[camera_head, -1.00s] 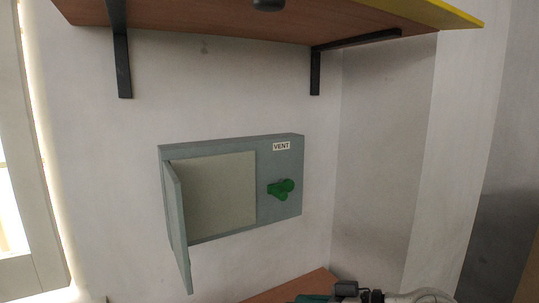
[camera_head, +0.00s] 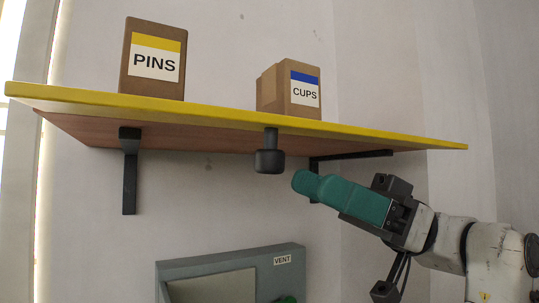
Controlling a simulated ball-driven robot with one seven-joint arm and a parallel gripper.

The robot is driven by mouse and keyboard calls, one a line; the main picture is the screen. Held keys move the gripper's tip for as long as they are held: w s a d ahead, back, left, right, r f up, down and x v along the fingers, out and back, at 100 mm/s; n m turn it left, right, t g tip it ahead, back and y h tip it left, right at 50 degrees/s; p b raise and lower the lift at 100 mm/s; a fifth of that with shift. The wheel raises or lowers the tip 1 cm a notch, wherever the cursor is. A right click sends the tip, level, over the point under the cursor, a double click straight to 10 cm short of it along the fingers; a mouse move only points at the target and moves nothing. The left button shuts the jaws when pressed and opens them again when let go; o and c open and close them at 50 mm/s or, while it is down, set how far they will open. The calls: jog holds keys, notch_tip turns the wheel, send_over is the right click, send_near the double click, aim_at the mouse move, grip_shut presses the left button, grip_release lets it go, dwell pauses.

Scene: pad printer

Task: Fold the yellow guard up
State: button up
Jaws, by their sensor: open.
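I see no separate yellow guard in the head view; the only large yellow part is the front edge (camera_head: 225,117) of the wall shelf. A dark knob-like piece (camera_head: 269,161) hangs under the shelf on a short stem. My gripper (camera_head: 306,185), at the teal end of my arm, is just right of and slightly below that piece, seemingly apart from it in the picture. It is open, and nothing is seen held in it. The gap between its fingers is hard to make out from this side.
Boxes labelled PINS (camera_head: 153,62) and CUPS (camera_head: 290,91) stand on the shelf. Dark brackets (camera_head: 130,172) hold it to the wall. Below is a grey VENT panel (camera_head: 215,262), with part of a green knob (camera_head: 286,300) at the bottom edge. Bare wall lies between shelf and panel.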

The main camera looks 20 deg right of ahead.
aim_at(269, 165)
jog(key=p+x, duration=0.2)
jog(key=x, duration=0.5)
jog(key=shift+a, duration=0.1)
grip_shut()
dwell(0.4)
